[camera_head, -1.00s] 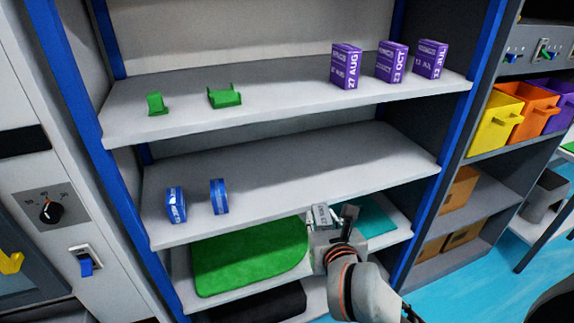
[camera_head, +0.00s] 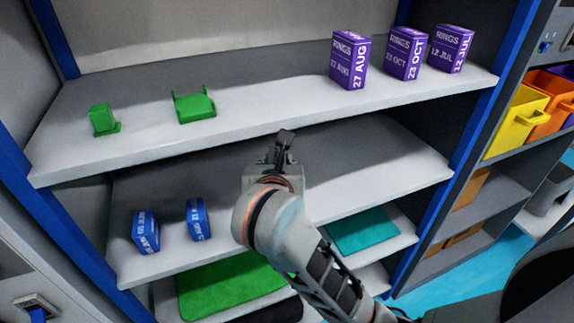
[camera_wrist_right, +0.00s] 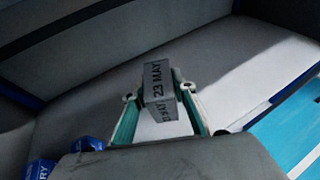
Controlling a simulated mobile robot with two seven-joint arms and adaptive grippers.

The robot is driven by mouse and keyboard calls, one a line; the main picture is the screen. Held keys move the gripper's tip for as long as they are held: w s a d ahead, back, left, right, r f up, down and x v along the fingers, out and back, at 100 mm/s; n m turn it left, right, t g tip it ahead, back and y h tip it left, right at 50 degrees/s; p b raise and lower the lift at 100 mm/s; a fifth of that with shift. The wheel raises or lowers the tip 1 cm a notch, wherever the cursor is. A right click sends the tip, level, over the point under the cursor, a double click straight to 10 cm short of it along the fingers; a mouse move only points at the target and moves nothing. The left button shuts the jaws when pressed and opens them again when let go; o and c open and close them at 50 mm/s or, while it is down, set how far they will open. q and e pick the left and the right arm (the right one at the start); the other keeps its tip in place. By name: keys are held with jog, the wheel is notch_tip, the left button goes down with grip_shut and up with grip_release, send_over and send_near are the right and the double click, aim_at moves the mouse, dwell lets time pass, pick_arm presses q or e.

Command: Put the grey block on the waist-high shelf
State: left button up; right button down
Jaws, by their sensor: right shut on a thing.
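My right gripper (camera_head: 276,152) is in front of the rack, at the front of the middle shelf (camera_head: 345,165), just below the upper shelf's front edge. It is shut on the grey block (camera_wrist_right: 158,85), which reads "23 MAY" in the wrist view. The block sits between the two fingertips, with the pale middle shelf surface (camera_wrist_right: 225,55) behind it. I cannot tell whether the block touches the shelf. My left gripper is not in view.
Two blue blocks (camera_head: 146,231) (camera_head: 197,220) stand on the middle shelf's left. The upper shelf (camera_head: 250,118) holds green pieces (camera_head: 194,106) and purple boxes (camera_head: 350,60). Below lie a green mat (camera_head: 225,286) and a teal mat (camera_head: 362,231). The middle shelf's right side is clear.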

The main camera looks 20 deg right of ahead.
notch_tip(320, 180, down, 6)
jog(key=shift+s+r+b, duration=0.15)
jog(key=shift+r+b, duration=0.1)
jog(key=shift+b, duration=0.2)
jog(key=shift+f+b, duration=0.35)
jog(key=shift+f, duration=1.85)
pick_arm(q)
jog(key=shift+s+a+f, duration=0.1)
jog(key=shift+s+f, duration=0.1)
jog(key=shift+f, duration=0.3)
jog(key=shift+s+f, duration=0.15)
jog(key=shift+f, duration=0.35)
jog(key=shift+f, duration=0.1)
pick_arm(e)
jog(key=c, duration=2.1)
grip_release()
jog(key=shift+f, duration=0.1)
jog(key=o, duration=0.5)
jog(key=shift+c, duration=0.2)
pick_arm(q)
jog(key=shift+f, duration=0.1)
